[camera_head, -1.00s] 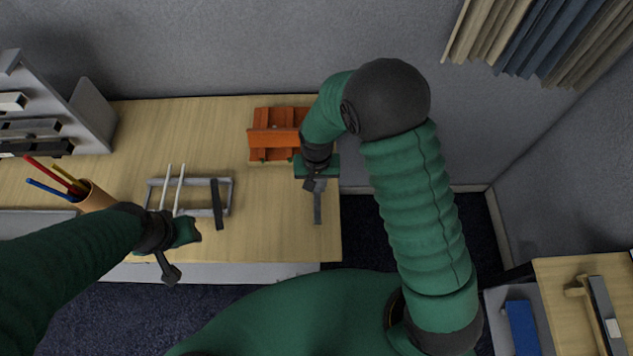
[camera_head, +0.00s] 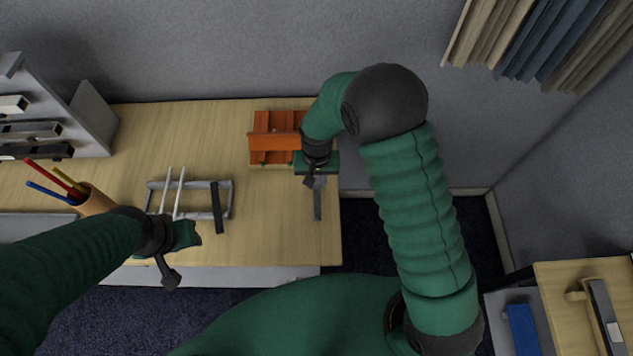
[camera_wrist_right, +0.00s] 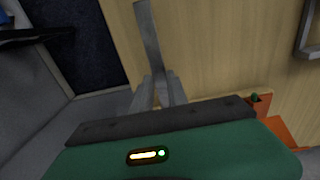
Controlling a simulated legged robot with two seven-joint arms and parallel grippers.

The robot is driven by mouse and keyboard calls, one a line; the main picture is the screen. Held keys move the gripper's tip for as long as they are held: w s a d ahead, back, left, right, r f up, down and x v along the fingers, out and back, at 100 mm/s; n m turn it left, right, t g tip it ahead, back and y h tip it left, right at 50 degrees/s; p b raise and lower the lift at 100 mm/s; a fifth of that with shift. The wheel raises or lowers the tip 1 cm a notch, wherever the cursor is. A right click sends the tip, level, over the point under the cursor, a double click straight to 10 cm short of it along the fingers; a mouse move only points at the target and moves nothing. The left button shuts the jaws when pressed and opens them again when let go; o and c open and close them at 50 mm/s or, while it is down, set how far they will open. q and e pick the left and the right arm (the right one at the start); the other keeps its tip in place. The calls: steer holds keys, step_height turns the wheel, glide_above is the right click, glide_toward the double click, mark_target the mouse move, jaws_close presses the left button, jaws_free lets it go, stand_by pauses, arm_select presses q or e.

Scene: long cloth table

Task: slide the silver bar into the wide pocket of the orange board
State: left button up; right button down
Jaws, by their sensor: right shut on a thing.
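The silver bar (camera_head: 318,203) hangs out of my right gripper (camera_head: 317,182), which is shut on one end of it, near the table's right end. In the right wrist view the bar (camera_wrist_right: 149,40) stretches away from the fingers (camera_wrist_right: 156,92). The orange board (camera_head: 272,142) lies at the back of the table, just left of my right gripper. My right forearm hides its right side, and I cannot make out which pocket is the wide one. A corner of the board (camera_wrist_right: 284,132) shows in the right wrist view. My left gripper (camera_head: 180,262) hangs near the table's front edge; its jaws are unclear.
A grey rack (camera_head: 190,184) with two white rods and a dark bar (camera_head: 217,207) stands mid-table. A cup of coloured pens (camera_head: 95,200) is left of it. A grey shelf (camera_head: 92,120) stands far left. The table's right edge is close to the bar.

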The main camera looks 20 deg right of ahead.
steer(key=shift+w+d, duration=0.3)
steer(key=shift+w, duration=0.65)
steer(key=shift+w+d, duration=0.25)
steer(key=shift+w, duration=0.75)
steer(key=shift+w+d, duration=0.3)
steer(key=shift+w, duration=0.65)
steer(key=shift+w+d, duration=0.1)
steer(key=shift+w, duration=0.25)
steer(key=shift+w, duration=0.1)
steer(key=c, duration=1.2)
jaws_free()
steer(key=shift+c, duration=0.2)
steer(key=shift+o, duration=0.2)
steer(key=shift+w, duration=0.1)
step_height(320, 180, up, 17)
steer(key=b, duration=0.2)
steer(key=shift+f, duration=0.15)
